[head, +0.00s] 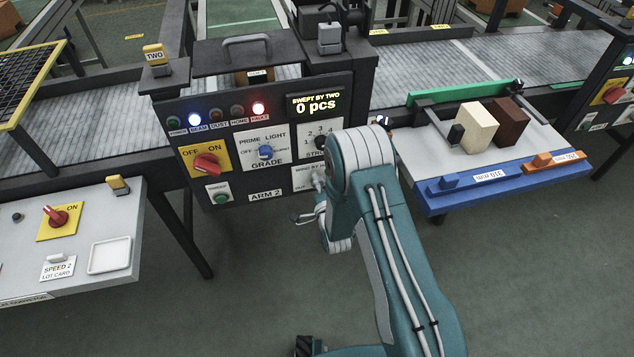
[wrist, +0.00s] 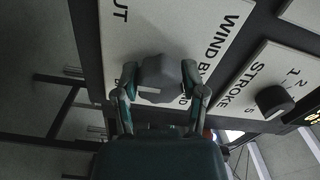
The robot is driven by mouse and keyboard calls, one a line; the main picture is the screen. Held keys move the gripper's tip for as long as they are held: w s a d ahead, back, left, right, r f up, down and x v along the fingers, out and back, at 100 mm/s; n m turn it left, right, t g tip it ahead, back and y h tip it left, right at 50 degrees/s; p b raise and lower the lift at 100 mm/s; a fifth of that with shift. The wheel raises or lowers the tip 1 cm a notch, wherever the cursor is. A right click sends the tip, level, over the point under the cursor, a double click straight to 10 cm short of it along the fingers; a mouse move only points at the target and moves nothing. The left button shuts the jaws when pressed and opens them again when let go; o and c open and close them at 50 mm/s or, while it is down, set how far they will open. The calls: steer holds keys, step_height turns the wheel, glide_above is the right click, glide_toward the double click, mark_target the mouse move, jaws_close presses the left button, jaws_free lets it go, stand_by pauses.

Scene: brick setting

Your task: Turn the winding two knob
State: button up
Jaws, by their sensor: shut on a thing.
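The winding knob is a grey faceted knob (wrist: 160,72) on a white plate (wrist: 140,25). The plate's lettering reads in part "WIND BY" and "OUT", upside down or sideways in the wrist view. My gripper (wrist: 160,84) has one finger on each side of the knob and is shut on it. In the head view, the white plate (head: 302,178) sits low on the right of the dark ARM 2 panel (head: 240,192). My arm covers part of that area, and the fingers are hard to make out there.
The stroke knob (wrist: 274,101) is close by on its own plate. A grade knob (head: 265,152) and red switch (head: 207,164) are further left, below a display (head: 316,104) reading "0 pcs". A blue-edged tray (head: 510,178) with two blocks stands to the right.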

steer(key=shift+d+f+m, duration=0.1)
steer(key=shift+f+m, duration=0.05)
steer(key=shift+m, duration=0.85)
steer(key=o, duration=1.1)
steer(key=shift+w, duration=0.1)
steer(key=shift+o, duration=0.2)
steer(key=v, duration=1.2)
